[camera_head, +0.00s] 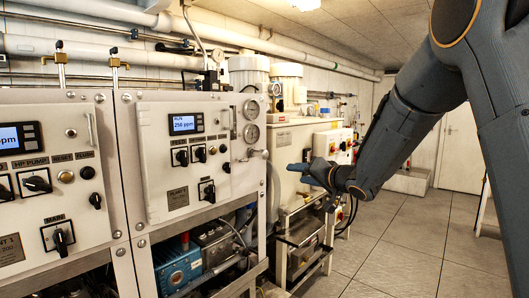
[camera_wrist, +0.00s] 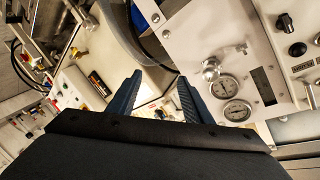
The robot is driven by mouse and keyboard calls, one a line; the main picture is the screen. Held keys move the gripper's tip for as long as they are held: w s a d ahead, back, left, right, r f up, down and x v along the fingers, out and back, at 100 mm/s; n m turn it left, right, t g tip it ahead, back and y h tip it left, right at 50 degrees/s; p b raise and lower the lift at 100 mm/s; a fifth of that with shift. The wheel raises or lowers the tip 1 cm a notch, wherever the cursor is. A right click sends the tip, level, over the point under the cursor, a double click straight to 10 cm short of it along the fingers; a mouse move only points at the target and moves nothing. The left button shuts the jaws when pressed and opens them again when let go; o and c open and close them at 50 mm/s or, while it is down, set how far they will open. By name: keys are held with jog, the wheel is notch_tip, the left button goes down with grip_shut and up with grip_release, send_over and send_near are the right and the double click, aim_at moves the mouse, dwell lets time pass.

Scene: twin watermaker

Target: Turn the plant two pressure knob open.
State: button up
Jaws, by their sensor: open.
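The plant two panel (camera_head: 150,170) is white, with a lit display reading 250 ppm. At its right edge are two round pressure gauges (camera_head: 251,134) and, below them, a small silver knob (camera_head: 257,154), which looks like the pressure knob. In the wrist view the silver knob (camera_wrist: 211,70) sits beside the gauges (camera_wrist: 225,87), right of my right finger. My gripper (camera_head: 292,168) is in the aisle, right of the knob and apart from it. In the wrist view my gripper (camera_wrist: 159,84) is open, with nothing between its fingers. The knob's setting cannot be told.
The plant one panel (camera_head: 50,180) stands at the left. Behind my gripper are a cream cabinet (camera_head: 295,140) and a white box with red and yellow controls (camera_head: 333,146). A grey hose (camera_head: 273,195) hangs right of the panel. The tiled floor (camera_head: 410,245) at the right is clear.

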aim_at(266, 155)
jog(key=shift+w+a+r+n+g+y+p, duration=0.35)
jog(key=shift+w+a+r+y, duration=0.45)
jog(key=shift+a, duration=1.2)
jog(key=shift+w+a+r+n+g+y+p, duration=0.2)
jog(key=shift+w+a+r+g+y+p, duration=0.25)
jog(key=shift+a+r+y, duration=1.15)
jog(key=shift+w+a+r+n+g+y+p, duration=0.4)
jog(key=shift+w+a, duration=0.3)
jog(key=shift+a, duration=1.75)
jog(key=shift+f, duration=0.1)
jog(key=c, duration=1.1)
